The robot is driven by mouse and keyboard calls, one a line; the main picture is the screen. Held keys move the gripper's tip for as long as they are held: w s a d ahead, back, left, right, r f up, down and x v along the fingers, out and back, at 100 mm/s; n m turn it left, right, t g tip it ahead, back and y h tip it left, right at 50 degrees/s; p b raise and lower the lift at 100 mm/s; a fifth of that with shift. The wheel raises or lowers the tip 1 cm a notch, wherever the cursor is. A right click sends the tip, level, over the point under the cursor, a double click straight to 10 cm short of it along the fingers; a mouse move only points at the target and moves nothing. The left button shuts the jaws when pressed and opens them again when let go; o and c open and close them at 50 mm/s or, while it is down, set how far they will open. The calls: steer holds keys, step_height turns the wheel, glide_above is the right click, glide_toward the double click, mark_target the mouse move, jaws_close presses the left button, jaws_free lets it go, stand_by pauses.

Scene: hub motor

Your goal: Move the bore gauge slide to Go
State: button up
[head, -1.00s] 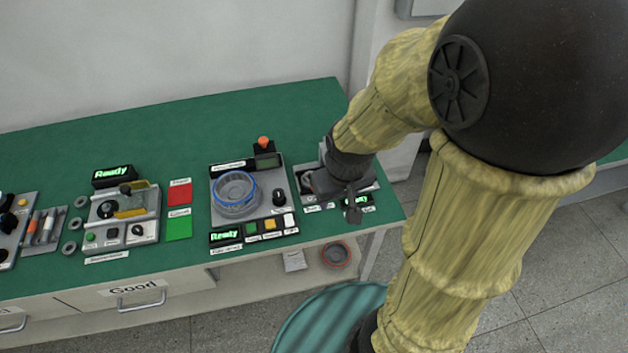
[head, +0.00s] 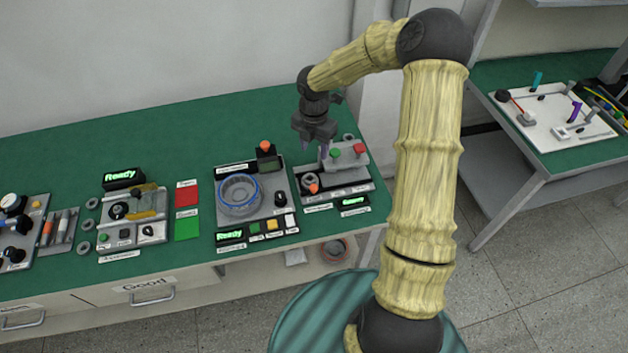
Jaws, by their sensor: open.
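The rightmost station (head: 362,187) on the green bench carries a grey block (head: 348,160) with a green knob (head: 336,153) and a red knob (head: 359,148). A grey ring (head: 309,180) and an orange-red knob (head: 314,189) sit at its left. The labels are too small to read, so I cannot tell for sure which part is the bore gauge slide or where Go is. My gripper (head: 314,149) is open and empty, pointing down above the left back of this station. It appears apart from the parts.
Left of it stands a station with a round clear bowl (head: 239,191) and an orange-topped post (head: 265,147). Further left are red (head: 187,194) and green (head: 187,227) pads and a yellow-handled station (head: 147,215). Another bench (head: 560,155) stands at the right.

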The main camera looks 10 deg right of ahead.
mark_target(314, 187)
stand_by(0.3)
step_height(314, 187, down, 18)
steer(key=p, duration=0.3)
steer(key=shift+r, duration=0.25)
jaws_close()
